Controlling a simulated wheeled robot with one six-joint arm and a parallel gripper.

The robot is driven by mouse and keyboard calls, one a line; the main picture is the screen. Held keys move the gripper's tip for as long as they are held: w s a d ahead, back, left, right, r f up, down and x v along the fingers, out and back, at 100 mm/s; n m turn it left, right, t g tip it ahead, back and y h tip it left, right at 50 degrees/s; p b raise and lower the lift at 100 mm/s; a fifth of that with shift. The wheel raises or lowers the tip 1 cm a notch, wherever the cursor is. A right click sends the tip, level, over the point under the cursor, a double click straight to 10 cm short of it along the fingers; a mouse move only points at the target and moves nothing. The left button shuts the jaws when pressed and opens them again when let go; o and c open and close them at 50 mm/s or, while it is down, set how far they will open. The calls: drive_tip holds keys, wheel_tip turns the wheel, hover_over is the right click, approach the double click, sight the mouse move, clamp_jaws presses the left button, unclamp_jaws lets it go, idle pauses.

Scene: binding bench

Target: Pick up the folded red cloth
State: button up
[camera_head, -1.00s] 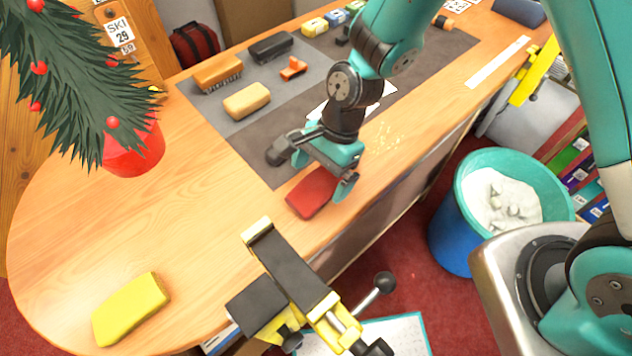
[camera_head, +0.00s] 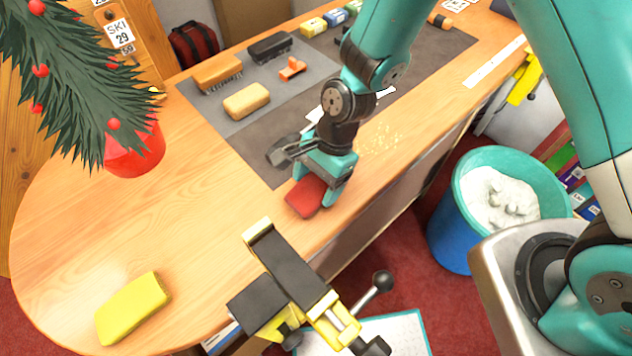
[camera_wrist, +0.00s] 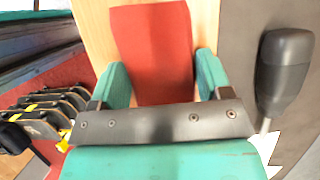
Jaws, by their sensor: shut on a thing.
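The folded red cloth (camera_head: 306,197) lies on the wooden bench, near its front edge and just off the dark mat. My gripper (camera_head: 322,192) is over the cloth, with its teal fingers shut on the cloth's sides. In the wrist view the red cloth (camera_wrist: 153,50) sits between the two fingers of my gripper (camera_wrist: 158,78) and reaches out past their tips. The cloth appears to rest on the bench; a gap beneath it cannot be made out. Its rear part is hidden by my gripper.
A black and yellow clamp (camera_head: 290,275) stands at the bench's front edge. A yellow sponge (camera_head: 133,308) lies front left. A red pot (camera_head: 135,150) with a small tree stands left. A dark-handled tool (camera_wrist: 284,75) lies beside my gripper. A teal bin (camera_head: 465,190) stands right.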

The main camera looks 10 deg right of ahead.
sight(317, 184)
wheel_tip(317, 184, up, 20)
drive_tip(key=b, duration=0.2)
